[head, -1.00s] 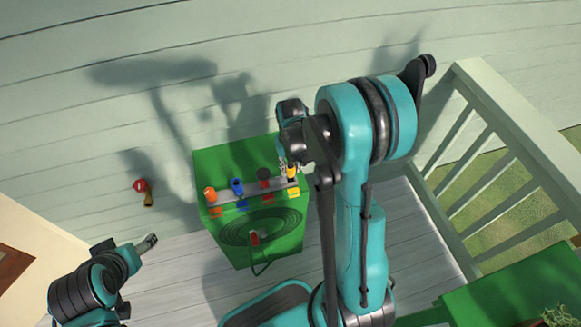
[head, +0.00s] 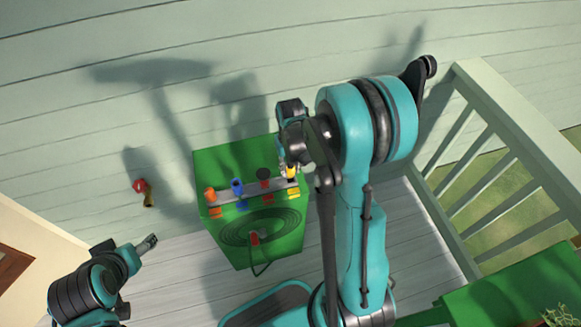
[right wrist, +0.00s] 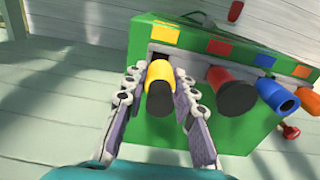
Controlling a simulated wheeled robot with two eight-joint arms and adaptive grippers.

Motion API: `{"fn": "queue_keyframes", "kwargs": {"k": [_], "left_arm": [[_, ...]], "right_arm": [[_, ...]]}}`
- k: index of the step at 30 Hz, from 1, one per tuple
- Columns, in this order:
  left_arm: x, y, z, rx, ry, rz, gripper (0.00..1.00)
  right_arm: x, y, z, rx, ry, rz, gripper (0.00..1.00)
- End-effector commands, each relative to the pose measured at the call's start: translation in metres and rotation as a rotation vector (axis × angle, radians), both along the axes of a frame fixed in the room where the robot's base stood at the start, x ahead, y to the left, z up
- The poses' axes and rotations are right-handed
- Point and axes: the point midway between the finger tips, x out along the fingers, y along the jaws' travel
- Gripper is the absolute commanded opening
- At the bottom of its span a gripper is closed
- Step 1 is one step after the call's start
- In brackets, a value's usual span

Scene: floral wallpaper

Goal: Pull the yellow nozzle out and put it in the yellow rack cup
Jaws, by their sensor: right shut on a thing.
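The yellow nozzle (head: 291,172), with a dark end, is at the right end of a grey rail on the green box (head: 215,160). In the right wrist view the yellow nozzle (right wrist: 159,82) lies between the two fingers of my right gripper (right wrist: 157,112), which is shut on it. Its seat is partly hidden, so I cannot tell how deep it sits. A yellow patch (right wrist: 165,34) marks its place on the box. My left gripper (head: 149,242) is far left, away from the box; its fingers are too small to judge.
Red (right wrist: 230,88), blue (right wrist: 275,95) and orange nozzles (head: 210,194) stand in the same row. A coiled dark hose (head: 232,232) lies on the box. A red valve (head: 140,186) is on the wall. A railing (head: 500,180) and green table (head: 520,290) are at right.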

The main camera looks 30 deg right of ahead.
Motion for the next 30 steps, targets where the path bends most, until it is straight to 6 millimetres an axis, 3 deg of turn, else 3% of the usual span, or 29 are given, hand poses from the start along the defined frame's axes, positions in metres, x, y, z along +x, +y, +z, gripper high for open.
{"fn": "queue_keyframes", "kwargs": {"k": [30], "left_arm": [[0.000, 0.000, -0.016, 0.000, 0.000, 0.000, 0.69]], "right_arm": [[0.000, 0.000, -0.016, 0.000, 0.000, 0.000, 0.00]]}}
